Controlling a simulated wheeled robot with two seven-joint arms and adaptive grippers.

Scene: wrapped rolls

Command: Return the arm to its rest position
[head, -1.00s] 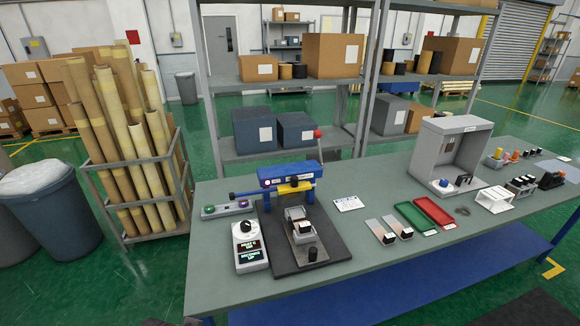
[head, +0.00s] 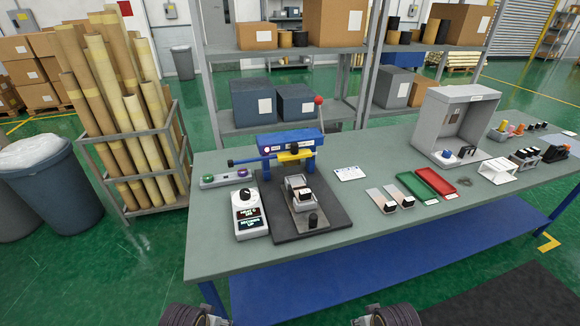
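Dark, ribbed rounded parts of my two arms show at the bottom edge of the head view, one left of centre and one right of centre. Both are in front of the workbench (head: 420,262) and apart from it. No gripper fingers show, so I cannot see whether either gripper is open or holds anything. On the bench a blue press (head: 285,141) with a red-knobbed lever stands on a dark base plate (head: 335,215). A metal block fixture sits on that plate under the press.
A white control box (head: 250,222) stands left of the press. Green (head: 417,187) and red (head: 436,181) trays and a grey booth (head: 428,125) are to the right. A rack of wrapped rolls (head: 100,125) and a bin (head: 48,190) stand left.

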